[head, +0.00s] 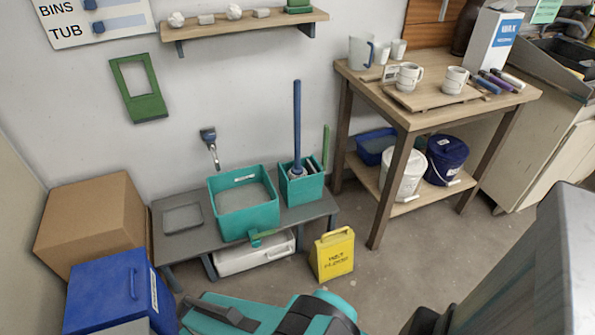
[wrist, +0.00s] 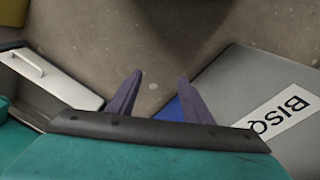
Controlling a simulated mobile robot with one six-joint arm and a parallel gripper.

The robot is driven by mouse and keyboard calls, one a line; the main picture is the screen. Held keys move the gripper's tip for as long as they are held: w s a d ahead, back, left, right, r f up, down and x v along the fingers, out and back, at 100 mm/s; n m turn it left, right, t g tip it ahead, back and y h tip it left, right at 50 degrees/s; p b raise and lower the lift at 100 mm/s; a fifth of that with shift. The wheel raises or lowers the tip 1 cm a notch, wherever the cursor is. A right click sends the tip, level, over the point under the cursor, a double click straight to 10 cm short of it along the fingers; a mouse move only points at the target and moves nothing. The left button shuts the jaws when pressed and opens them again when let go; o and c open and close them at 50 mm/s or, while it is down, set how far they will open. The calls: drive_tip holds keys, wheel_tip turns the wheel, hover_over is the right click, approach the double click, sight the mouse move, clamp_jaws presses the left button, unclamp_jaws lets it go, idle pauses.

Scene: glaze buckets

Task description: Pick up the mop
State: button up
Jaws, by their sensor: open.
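The mop (head: 297,118) has a blue handle standing nearly upright in the smaller teal bin (head: 301,191). Its pale head shows at the bin's rim, and its lower part is hidden inside. The bin sits at the right end of a low grey bench. In the head view my teal arm is at the bottom, in front of the bench and well apart from the mop. The mop does not show in the wrist view.
A green handle (head: 326,146) stands beside the mop. A larger teal tub (head: 243,212) is left of it on the bench (head: 181,242). A yellow sign (head: 332,256) stands in front. A wooden table (head: 415,115) is right. A grey BISQ-labelled surface (wrist: 255,85) is beside my gripper.

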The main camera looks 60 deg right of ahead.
drive_tip(key=w+d+r+m+t+b, duration=0.1)
drive_tip(key=w+d+r+t, duration=0.15)
drive_tip(key=w, duration=0.35)
drive_tip(key=w+d+r+t+b, duration=0.1)
drive_tip(key=w+d+t, duration=0.15)
drive_tip(key=w, duration=0.45)
drive_tip(key=w+d+r+m+t+h+b, duration=0.1)
drive_tip(key=w+d+r+t+h, duration=0.1)
drive_tip(key=w+d+r, duration=0.45)
drive_tip(key=w+d+r+m+t+h+b, duration=0.15)
drive_tip(key=d+r, duration=0.25)
drive_tip(key=d, duration=0.5)
drive_tip(key=w+d+r+m+t+h+b, duration=0.1)
drive_tip(key=w+d+r+t+b, duration=0.15)
drive_tip(key=w+d+r, duration=0.4)
drive_tip(key=s+d+r+m+t+h+b, duration=0.1)
drive_tip(key=s+d+r+h+b, duration=0.25)
drive_tip(key=d, duration=0.75)
drive_tip(key=s+d+r+m+t+h, duration=0.15)
drive_tip(key=s+d+r, duration=0.35)
drive_tip(key=d, duration=0.6)
drive_tip(key=s+d+r+m+g+h+b, duration=0.1)
drive_tip(key=s+d+r+h, duration=0.1)
drive_tip(key=s+d, duration=0.5)
drive_tip(key=s+d+r+m+g+h+b, duration=0.1)
drive_tip(key=s+d+r, duration=0.3)
drive_tip(key=s+d, duration=0.4)
drive_tip(key=shift+d+m+g+h+b, duration=0.4)
drive_tip(key=shift+d+g+h+b, duration=0.25)
drive_tip(key=shift+h, duration=0.1)
